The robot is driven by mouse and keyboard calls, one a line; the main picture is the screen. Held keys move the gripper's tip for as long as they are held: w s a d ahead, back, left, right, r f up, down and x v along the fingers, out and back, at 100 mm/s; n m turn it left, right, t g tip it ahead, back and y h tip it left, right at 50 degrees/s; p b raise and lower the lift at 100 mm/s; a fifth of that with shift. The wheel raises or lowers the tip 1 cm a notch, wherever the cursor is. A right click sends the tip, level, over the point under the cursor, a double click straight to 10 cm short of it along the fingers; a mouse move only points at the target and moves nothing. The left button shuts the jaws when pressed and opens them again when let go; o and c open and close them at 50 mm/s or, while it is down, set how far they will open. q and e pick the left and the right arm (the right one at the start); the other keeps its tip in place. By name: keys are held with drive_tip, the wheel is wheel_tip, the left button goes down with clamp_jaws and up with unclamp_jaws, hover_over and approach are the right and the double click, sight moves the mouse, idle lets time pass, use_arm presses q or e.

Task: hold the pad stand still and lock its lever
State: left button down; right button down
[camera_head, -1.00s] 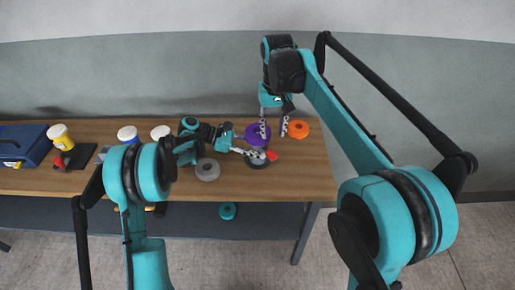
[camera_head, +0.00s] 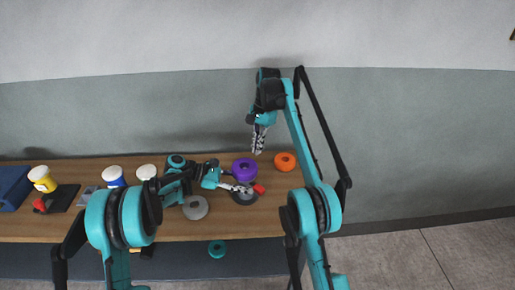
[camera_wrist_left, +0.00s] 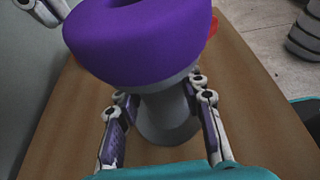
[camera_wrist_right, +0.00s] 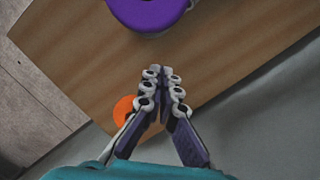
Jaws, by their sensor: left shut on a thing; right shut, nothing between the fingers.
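The pad stand has a purple ring-shaped pad (camera_head: 244,168) on top, a grey post (camera_wrist_left: 168,108) and a round dark base (camera_head: 245,199). Its red lever (camera_head: 259,188) sticks out to the right of the stand; a bit of red (camera_wrist_left: 213,25) shows behind the pad in the left wrist view. My left gripper (camera_head: 244,189) is shut on the grey post, one finger on each side below the pad. My right gripper (camera_head: 257,150) is shut and empty, above and behind the pad. In the right wrist view its fingertips (camera_wrist_right: 168,72) are together, apart from the pad (camera_wrist_right: 150,12).
An orange ring (camera_head: 285,161) lies right of the stand, and a grey roll (camera_head: 195,207) to its left. Several jars, such as a yellow one (camera_head: 41,178), and a blue box (camera_head: 12,188) stand at the left.

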drive_tip(key=shift+s+a+f, duration=0.15)
drive_tip(key=shift+f, duration=1.05)
drive_tip(key=shift+s+a+f, duration=0.1)
drive_tip(key=shift+a+f, duration=0.1)
drive_tip(key=shift+f, duration=1)
drive_tip(key=shift+s+a+f, duration=0.15)
drive_tip(key=shift+f, duration=1.05)
drive_tip(key=shift+s+d, duration=0.5)
drive_tip(key=shift+s, duration=0.85)
drive_tip(key=shift+s+d, duration=0.45)
drive_tip(key=shift+s, duration=0.85)
drive_tip(key=shift+s+d, duration=0.5)
drive_tip(key=shift+s, duration=0.85)
drive_tip(key=shift+w, duration=0.1)
drive_tip(key=shift+w+d, duration=0.55)
drive_tip(key=shift+w, duration=0.25)
drive_tip(key=shift+w+d, duration=0.5)
drive_tip(key=shift+w, duration=0.35)
drive_tip(key=shift+w+d, duration=0.55)
drive_tip(key=shift+w, duration=0.25)
drive_tip(key=shift+r, duration=0.15)
drive_tip(key=s+d+r, duration=0.2)
drive_tip(key=s+r, duration=0.1)
drive_tip(key=r, duration=0.9)
drive_tip(key=shift+s+y, duration=0.3)
drive_tip(key=shift+s, duration=0.1)
